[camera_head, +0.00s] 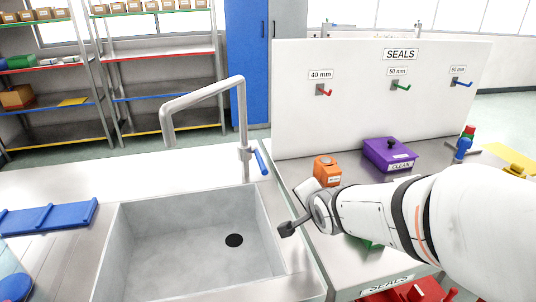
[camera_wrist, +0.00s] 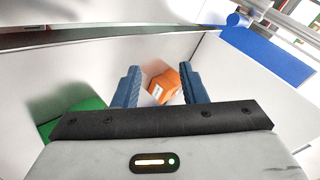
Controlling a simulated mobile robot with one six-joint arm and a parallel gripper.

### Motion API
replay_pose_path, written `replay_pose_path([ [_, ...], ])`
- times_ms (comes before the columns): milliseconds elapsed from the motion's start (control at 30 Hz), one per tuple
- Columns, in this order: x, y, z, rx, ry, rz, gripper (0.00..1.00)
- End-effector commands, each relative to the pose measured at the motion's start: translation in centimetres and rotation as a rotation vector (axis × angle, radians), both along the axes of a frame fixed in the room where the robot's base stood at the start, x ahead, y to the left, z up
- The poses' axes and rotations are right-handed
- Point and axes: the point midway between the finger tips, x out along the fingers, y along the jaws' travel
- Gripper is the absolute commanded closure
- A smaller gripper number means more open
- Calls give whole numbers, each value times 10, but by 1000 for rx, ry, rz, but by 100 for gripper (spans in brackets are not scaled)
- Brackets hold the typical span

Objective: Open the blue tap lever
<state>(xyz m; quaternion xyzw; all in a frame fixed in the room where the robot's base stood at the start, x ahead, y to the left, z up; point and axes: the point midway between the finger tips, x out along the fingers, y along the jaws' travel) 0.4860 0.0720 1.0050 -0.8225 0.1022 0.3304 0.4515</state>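The blue tap lever (camera_head: 261,161) sticks out on the right side of the grey tap (camera_head: 244,130), behind the sink; it points down and to the right. My gripper (camera_head: 293,222) is over the sink's right edge, in front of and below the lever, and apart from it. In the wrist view my gripper (camera_wrist: 160,73) shows two blue fingers spread apart with nothing held. An orange box (camera_wrist: 163,86) shows beyond the gap between them.
The sink (camera_head: 190,197) is empty. An orange box (camera_head: 327,170) and a purple box (camera_head: 389,155) stand on the right bench before the white SEALS panel (camera_head: 290,110). A blue board (camera_head: 48,218) lies left of the sink. The area between gripper and lever looks clear.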

Motion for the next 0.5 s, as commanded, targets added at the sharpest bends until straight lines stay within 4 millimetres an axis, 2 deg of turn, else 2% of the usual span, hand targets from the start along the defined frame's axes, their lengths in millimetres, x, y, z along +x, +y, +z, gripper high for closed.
replay_pose_path([
  [33,17,10,-15,95,-55,-65,62],
  [200,63,49,-19,541,-238,-222,62],
  [400,84,81,-17,962,-341,-279,62],
  [500,88,89,-15,1085,-359,-282,62],
])
